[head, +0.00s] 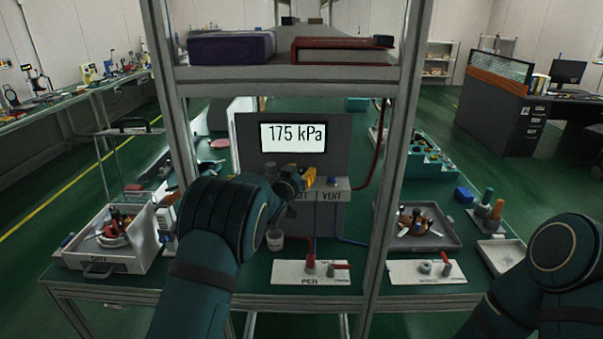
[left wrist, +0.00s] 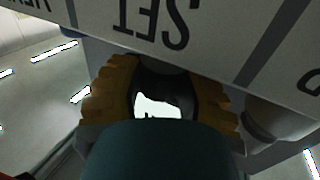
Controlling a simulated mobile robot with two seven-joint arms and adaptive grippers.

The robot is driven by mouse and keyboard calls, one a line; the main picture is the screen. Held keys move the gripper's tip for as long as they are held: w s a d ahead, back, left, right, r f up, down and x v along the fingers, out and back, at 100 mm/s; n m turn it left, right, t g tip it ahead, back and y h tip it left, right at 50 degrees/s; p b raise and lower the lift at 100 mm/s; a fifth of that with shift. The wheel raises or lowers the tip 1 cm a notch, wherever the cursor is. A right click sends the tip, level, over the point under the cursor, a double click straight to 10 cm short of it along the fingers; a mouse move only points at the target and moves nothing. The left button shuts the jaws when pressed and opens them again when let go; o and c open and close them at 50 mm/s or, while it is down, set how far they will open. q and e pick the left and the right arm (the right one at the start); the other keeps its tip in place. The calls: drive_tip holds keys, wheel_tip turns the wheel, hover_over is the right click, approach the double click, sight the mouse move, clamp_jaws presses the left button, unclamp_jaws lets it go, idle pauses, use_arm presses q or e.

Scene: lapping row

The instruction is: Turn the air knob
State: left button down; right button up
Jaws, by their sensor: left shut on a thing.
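The grey panel (head: 335,150) stands on the bench with a lit display (head: 293,137) reading 175 kPa. Its ledge (head: 341,196) carries a VENT label and a partly covered label that reads SET in the left wrist view. My left gripper (head: 292,182) is at this ledge. In the left wrist view, its yellow fingers (left wrist: 160,98) are shut on a dark rounded knob (left wrist: 165,82) by the SET label. Most of the knob is hidden by the fingers and my wrist. My right arm shows at the lower right, with its gripper out of view.
A grey fitting (head: 271,171) stands just left of my left gripper. A shelf (head: 245,74) with boxes crosses above the panel, between metal posts. A PEN plate (head: 300,279) with red levers lies in front. A tray (head: 443,240) sits right of the post.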

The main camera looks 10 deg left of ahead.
use_arm(q)
drive_tip(key=c, duration=0.6)
unclamp_jaws()
drive_tip(key=shift+o, duration=0.2)
drive_tip(key=shift+d+n+y, duration=0.1)
drive_tip(key=shift+n+y, duration=0.2)
drive_tip(key=shift+y, duration=0.2)
drive_tip(key=shift+n+y, duration=0.5)
drive_tip(key=shift+y, duration=0.2)
drive_tip(key=s+a, duration=0.3)
drive_tip(key=s, duration=1.1)
drive_tip(key=s+a+f+n+g+y, duration=0.2)
drive_tip(key=s+a+f+n+g, duration=0.1)
drive_tip(key=f+n, duration=0.6)
drive_tip(key=s+a+f+n+g+y+b, duration=0.1)
drive_tip(key=s+a+f+n+g, duration=0.3)
drive_tip(key=f+n, duration=0.5)
drive_tip(key=shift+a+f+n+y, duration=0.2)
drive_tip(key=shift+a+n+y, duration=0.65)
drive_tip(key=shift+n, duration=2.25)
